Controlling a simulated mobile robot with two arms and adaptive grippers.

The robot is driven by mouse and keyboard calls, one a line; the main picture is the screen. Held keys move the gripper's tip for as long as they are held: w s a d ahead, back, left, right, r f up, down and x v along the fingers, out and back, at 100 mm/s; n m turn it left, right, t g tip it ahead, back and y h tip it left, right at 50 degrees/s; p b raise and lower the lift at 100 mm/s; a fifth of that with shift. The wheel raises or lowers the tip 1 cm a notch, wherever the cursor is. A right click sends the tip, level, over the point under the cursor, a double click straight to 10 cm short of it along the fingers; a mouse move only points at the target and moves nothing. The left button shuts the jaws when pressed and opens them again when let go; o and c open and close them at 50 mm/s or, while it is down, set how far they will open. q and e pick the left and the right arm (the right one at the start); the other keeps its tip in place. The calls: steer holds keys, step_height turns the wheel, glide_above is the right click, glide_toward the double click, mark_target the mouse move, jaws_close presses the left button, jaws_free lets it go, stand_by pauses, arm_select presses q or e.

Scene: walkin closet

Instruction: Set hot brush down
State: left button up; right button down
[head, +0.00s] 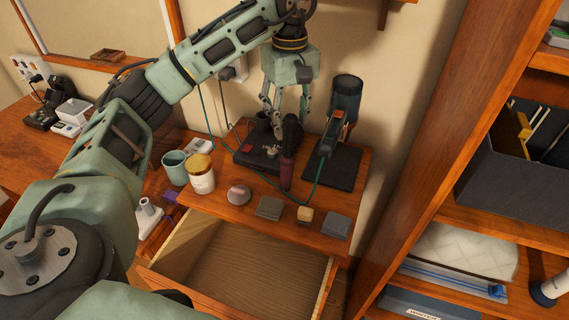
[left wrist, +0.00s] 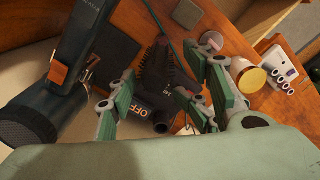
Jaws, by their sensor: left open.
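The hot brush has a dark bristled barrel (head: 292,135) and a burgundy handle (head: 287,172). It is at the right side of a dark base (head: 252,158) on the wooden cabinet top. I cannot tell whether its barrel rests on the base. My left gripper (head: 287,122) points down over the base and brush, with fingers apart. In the left wrist view, the dark bristles (left wrist: 155,66) show between the spread fingers (left wrist: 160,82), and the base carries an OFF label (left wrist: 145,107). My right gripper is not in view.
A hair dryer (head: 345,98) stands on a dark mat (head: 345,168) close to the right. A lidded jar (head: 201,180) and a teal cup (head: 174,167) stand left. Small blocks (head: 269,208) line the front edge above an open, empty drawer (head: 240,262). Shelves rise at right.

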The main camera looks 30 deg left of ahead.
mark_target(288, 135)
arm_select(q)
steer(key=shift+w+a+f+p, duration=0.15)
steer(key=shift+f+p, duration=0.2)
steer(key=shift+f, duration=0.4)
step_height(288, 135, down, 3)
steer(key=shift+f+p, duration=0.15)
steer(key=shift+p, duration=0.7)
steer(key=shift+f, duration=0.5)
steer(key=c, duration=0.6)
jaws_close()
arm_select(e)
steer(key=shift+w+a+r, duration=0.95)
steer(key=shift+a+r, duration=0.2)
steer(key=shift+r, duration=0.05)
